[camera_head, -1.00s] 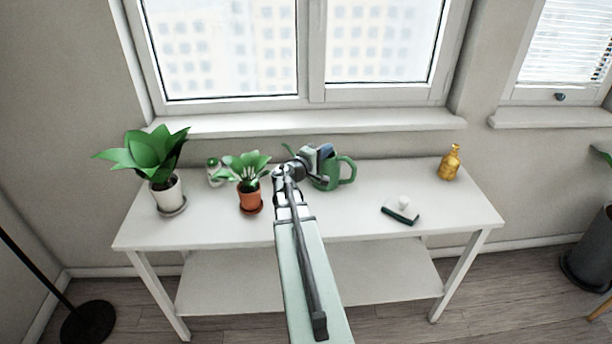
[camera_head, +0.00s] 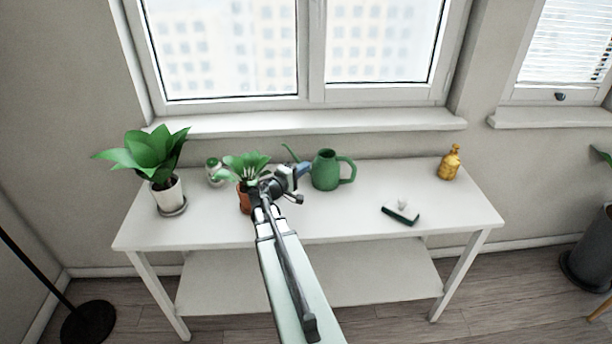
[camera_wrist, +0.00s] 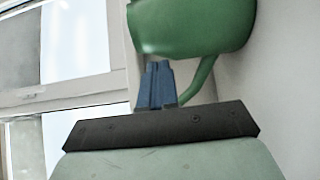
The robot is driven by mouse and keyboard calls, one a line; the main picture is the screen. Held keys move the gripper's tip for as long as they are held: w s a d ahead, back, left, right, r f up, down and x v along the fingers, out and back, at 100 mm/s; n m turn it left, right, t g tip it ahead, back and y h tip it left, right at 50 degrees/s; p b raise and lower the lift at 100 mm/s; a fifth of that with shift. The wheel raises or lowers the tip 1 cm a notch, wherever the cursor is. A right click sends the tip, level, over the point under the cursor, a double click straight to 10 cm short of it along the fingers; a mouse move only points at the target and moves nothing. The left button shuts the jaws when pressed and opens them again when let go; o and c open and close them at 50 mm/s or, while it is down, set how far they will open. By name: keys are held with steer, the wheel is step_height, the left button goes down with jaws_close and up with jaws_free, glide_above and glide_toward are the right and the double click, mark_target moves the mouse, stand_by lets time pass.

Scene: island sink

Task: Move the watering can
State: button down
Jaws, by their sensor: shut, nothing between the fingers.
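The green watering can (camera_head: 326,171) stands upright on the white table, below the window. Its handle points right and its thin spout points left. It also shows large at the top of the wrist view (camera_wrist: 195,25), with a thin green part running down beside the fingers. My gripper (camera_head: 303,170) is just left of the can's body, in front of the spout's lower part. In the wrist view its blue fingers (camera_wrist: 156,86) are together with nothing between them, just below the can in the picture. I cannot tell whether they touch it.
A large potted plant (camera_head: 168,192) and a white-green bottle (camera_head: 214,174) stand left. A brush (camera_head: 401,214) and golden bottle (camera_head: 450,163) are right. The front middle is clear.

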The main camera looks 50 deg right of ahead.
step_height(320, 180, down, 3)
steer(key=shift+r, duration=0.1)
steer(key=shift+s+d, duration=0.1)
steer(key=shift+s, duration=0.05)
steer(key=shift+s+d, duration=0.25)
steer(key=s+d, duration=1.1)
steer(key=shift+w+a, duration=0.1)
stand_by(1.5)
